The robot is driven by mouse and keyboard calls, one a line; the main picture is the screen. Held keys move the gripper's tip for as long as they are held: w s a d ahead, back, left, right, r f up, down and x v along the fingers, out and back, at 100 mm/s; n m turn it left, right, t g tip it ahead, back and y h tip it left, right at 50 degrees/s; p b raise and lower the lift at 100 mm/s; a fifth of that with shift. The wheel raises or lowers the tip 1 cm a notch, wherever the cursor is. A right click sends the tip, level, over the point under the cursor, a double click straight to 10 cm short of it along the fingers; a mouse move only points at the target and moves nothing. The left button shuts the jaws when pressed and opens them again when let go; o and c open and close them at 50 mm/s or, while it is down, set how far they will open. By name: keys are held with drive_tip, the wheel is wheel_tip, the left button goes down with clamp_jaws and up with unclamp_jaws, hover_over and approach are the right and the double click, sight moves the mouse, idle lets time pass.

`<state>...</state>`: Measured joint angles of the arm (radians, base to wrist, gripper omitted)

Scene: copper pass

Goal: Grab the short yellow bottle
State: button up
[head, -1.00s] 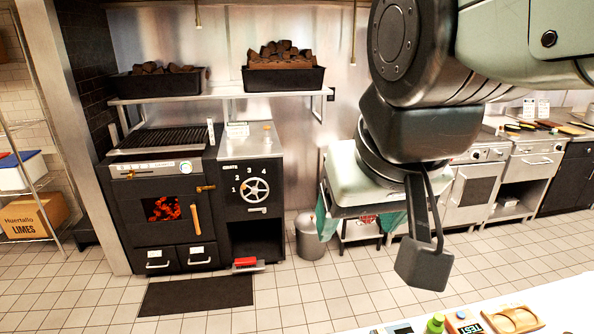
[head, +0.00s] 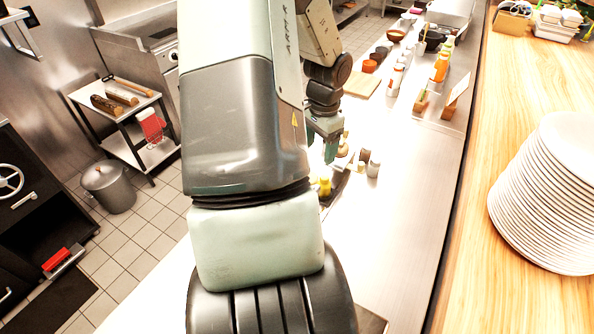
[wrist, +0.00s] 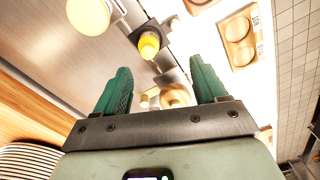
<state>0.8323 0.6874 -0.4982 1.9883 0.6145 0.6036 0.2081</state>
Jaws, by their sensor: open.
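A short yellow bottle (head: 325,186) stands on the steel counter (head: 400,220), close beside my arm, in the head view. In the wrist view a yellow, rounded bottle top (wrist: 149,44) shows beyond and between my fingers; it looks like the same bottle. My gripper (head: 326,150) is over the counter, behind the bottle in the head view. My arm hides part of the counter around the bottle.
Small jars (head: 373,168) stand right of the bottle. A paler yellow round thing (wrist: 88,15) is at the wrist view's upper left. Orange bottles (head: 440,68) stand farther back. A plate stack (head: 550,190) is on the wooden ledge. The steel right of my arm is clear.

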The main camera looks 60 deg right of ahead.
sight(325, 177)
drive_tip(key=shift+s+d+f+m, duration=0.2)
drive_tip(key=shift+s+d+f, duration=0.05)
drive_tip(key=shift+s+f, duration=0.35)
drive_tip(key=shift+s+d+f+m, duration=0.2)
drive_tip(key=shift+s+d+f, duration=0.05)
drive_tip(key=shift+s+f, duration=0.25)
wheel_tip(325, 177, down, 4)
drive_tip(key=shift+r, duration=0.1)
drive_tip(key=shift+a+f, duration=0.2)
drive_tip(key=shift+f, duration=1.4)
drive_tip(key=shift+a+f, duration=0.15)
drive_tip(key=shift+f, duration=1.4)
drive_tip(key=shift+c, duration=0.4)
drive_tip(key=c, duration=0.8)
